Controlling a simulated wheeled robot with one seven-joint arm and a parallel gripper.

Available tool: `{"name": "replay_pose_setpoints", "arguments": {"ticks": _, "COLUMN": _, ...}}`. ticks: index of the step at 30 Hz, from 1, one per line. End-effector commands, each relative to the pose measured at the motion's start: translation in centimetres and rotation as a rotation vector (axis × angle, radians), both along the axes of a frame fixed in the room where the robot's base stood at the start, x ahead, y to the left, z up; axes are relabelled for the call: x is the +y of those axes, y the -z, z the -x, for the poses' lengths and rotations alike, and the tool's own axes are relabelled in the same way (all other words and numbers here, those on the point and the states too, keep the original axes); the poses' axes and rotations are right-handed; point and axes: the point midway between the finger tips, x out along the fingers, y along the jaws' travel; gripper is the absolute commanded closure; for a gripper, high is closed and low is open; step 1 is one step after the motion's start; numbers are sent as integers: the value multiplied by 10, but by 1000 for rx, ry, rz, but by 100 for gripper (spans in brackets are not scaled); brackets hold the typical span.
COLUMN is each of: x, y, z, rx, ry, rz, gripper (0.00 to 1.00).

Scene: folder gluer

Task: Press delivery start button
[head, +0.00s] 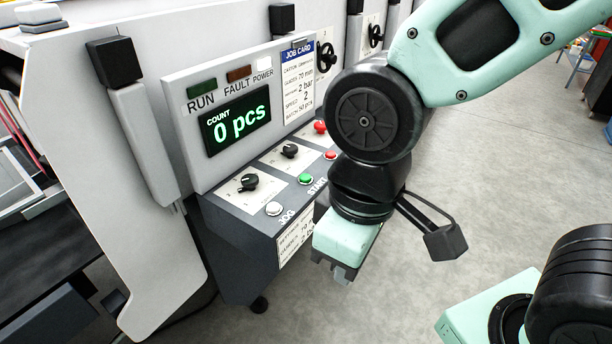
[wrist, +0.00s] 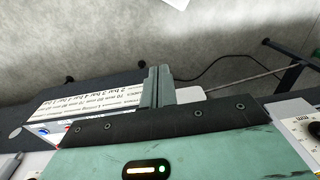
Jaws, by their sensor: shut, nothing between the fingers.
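A green button (head: 305,178) with the lettering START beside it, partly covered by my arm, sits on the sloped dark console (head: 238,232) in the head view. A white button (head: 273,208) labelled JOG is nearer, and a red button (head: 330,154) is farther along. My gripper (head: 342,274) points down to the right of the console's front edge, apart from the buttons. Its closed fingers also show in the wrist view (wrist: 158,85), with nothing held. The green button is not visible in the wrist view.
The display panel (head: 238,122) reads 0 pcs above the console. A red knob (head: 320,127) and black selector knobs (head: 249,182) share the console. A printed label (wrist: 88,102) lies near the fingers in the wrist view. Open grey floor (head: 500,180) lies to the right.

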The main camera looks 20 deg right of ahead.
Motion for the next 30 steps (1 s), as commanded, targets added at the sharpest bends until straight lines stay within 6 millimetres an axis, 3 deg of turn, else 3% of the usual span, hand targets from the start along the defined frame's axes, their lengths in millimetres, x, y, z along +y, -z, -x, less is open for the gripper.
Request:
{"name": "replay_pose_setpoints", "arguments": {"ticks": 5, "x": 1, "y": -1, "z": -3, "rx": -4, "ry": -2, "rz": -3, "gripper": 100}}
{"name": "replay_pose_setpoints", "arguments": {"ticks": 10, "x": 6, "y": -4, "z": -36, "rx": -63, "ry": -26, "rz": -48, "gripper": 100}}
{"name": "replay_pose_setpoints", "arguments": {"ticks": 17, "x": 5, "y": -7, "z": -137, "rx": -283, "ry": -114, "rz": -128, "gripper": 100}}
{"name": "replay_pose_setpoints", "arguments": {"ticks": 24, "x": -25, "y": -6, "z": -242, "rx": -565, "ry": -236, "rz": -116, "gripper": 100}}
{"name": "replay_pose_setpoints", "arguments": {"ticks": 30, "x": -55, "y": -5, "z": -294, "rx": -740, "ry": -329, "rz": -60, "gripper": 100}}
